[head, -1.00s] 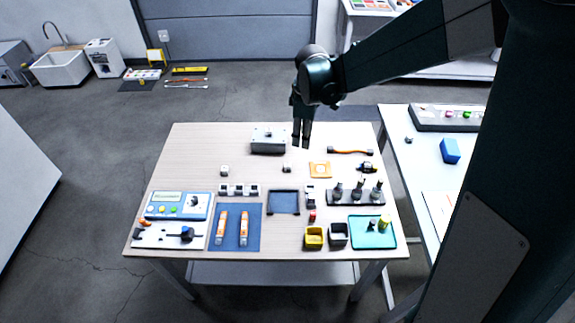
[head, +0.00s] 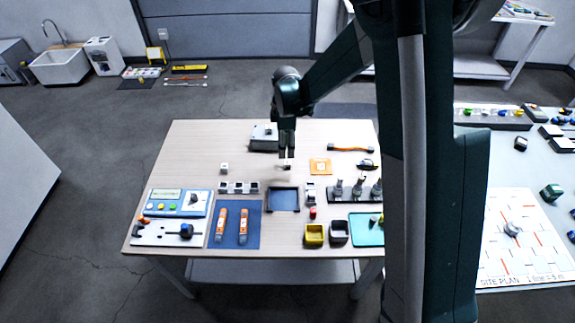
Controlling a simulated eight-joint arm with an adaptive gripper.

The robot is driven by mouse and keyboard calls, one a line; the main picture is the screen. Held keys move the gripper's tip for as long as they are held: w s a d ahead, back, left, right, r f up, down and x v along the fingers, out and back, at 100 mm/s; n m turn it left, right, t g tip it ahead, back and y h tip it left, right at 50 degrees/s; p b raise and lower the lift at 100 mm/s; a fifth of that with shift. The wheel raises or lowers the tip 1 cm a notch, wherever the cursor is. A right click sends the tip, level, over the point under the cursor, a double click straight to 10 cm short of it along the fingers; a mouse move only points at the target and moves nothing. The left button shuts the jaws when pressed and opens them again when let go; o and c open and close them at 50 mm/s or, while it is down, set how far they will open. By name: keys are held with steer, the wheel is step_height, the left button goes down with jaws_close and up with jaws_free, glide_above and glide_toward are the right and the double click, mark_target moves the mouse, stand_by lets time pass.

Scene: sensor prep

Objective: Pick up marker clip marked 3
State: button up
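Several small white clip-like blocks lie on the wooden table; their numbers are too small to read, so I cannot tell which is marked 3. One small light block (head: 284,168) lies alone near the table's middle. Another single block (head: 224,168) lies to its left, and a row of similar blocks (head: 239,188) stands nearer the front. My gripper (head: 287,157) points down directly over the middle block, with its fingertips at or just above it. The two fingers look slightly apart. Whether they touch the block cannot be made out.
A grey box (head: 264,138) stands just behind left of my gripper. An orange square (head: 320,166) lies to its right, and a blue tray (head: 284,199) in front. Yellow (head: 314,235) and dark bins (head: 338,232) stand at the front. My arm hides the table's right side.

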mark_target(286, 162)
steer(key=shift+f, duration=0.1)
steer(key=shift+f, duration=1.2)
steer(key=shift+f, duration=0.15)
steer(key=shift+f+b, duration=0.8)
steer(key=shift+f, duration=1.65)
steer(key=shift+c, duration=0.6)
steer(key=c, duration=0.7)
